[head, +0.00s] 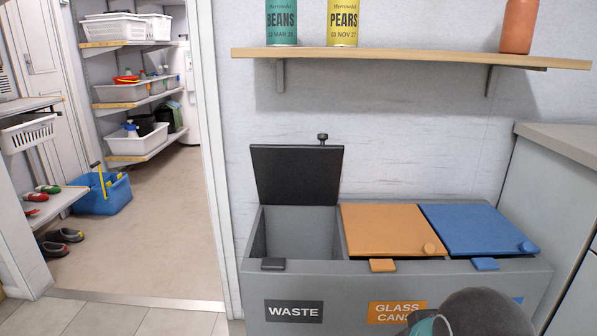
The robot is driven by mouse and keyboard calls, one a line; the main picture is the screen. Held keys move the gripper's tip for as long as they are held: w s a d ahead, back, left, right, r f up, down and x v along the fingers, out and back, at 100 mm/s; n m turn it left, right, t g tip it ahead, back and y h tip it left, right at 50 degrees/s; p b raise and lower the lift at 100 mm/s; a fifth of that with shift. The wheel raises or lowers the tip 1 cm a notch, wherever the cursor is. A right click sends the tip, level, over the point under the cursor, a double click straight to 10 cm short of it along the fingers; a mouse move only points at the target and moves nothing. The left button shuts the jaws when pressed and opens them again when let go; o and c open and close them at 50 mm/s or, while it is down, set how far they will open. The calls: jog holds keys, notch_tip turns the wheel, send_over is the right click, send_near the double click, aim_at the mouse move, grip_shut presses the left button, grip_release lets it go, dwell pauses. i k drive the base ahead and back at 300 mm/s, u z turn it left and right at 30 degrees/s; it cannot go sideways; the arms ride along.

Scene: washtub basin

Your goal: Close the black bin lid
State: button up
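The black bin lid (296,174) stands open in the head view, raised nearly upright at the back of the left compartment, with a small dark knob (323,138) at its top edge. The compartment below it is open, and its grey inner walls show. The grey bin unit (400,285) carries a WASTE label (294,311) under this compartment. A small black tab (273,264) sits on its front rim. A dark rounded part of my arm shows at the bottom right, in front of the unit. My gripper's fingers are not in view.
An orange lid (393,230) and a blue lid (478,229) lie shut to the right. A wooden shelf (410,59) with two cans and an orange bottle (518,25) hangs above. A counter (565,139) stands at right.

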aim_at(285, 174)
jog(key=k, duration=0.15)
jog(key=u, duration=1.55)
jog(key=i, duration=3.5)
jog(key=z, duration=3.15)
jog(key=k, duration=0.15)
jog(key=u, duration=0.05)
